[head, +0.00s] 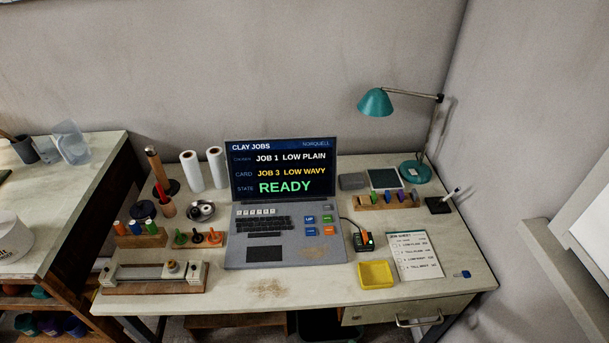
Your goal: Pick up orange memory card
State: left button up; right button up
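A small orange piece that looks like the orange memory card (365,236) stands in a dark card reader (363,246), right of the laptop. A cable runs from the reader toward the laptop (262,253). Behind the reader, a wooden rack (387,205) holds several small coloured pieces; they are too small to tell apart surely. The laptop screen (284,168) reads chosen job 1 low plain, card job 3 low wavy, state ready. Neither of my grippers is in view.
A yellow tray (375,275) lies in front of the reader, beside a printed job sheet (415,256). A teal lamp (376,102) stands behind. Wooden tool racks (141,240) and white rolls (191,171) occupy the left side.

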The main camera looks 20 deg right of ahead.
aim_at(364, 237)
jog(key=l+z, duration=0.1)
jog(key=z, duration=0.4)
jog(key=l+z, duration=0.1)
jog(key=z, duration=0.35)
jog(key=i, duration=0.05)
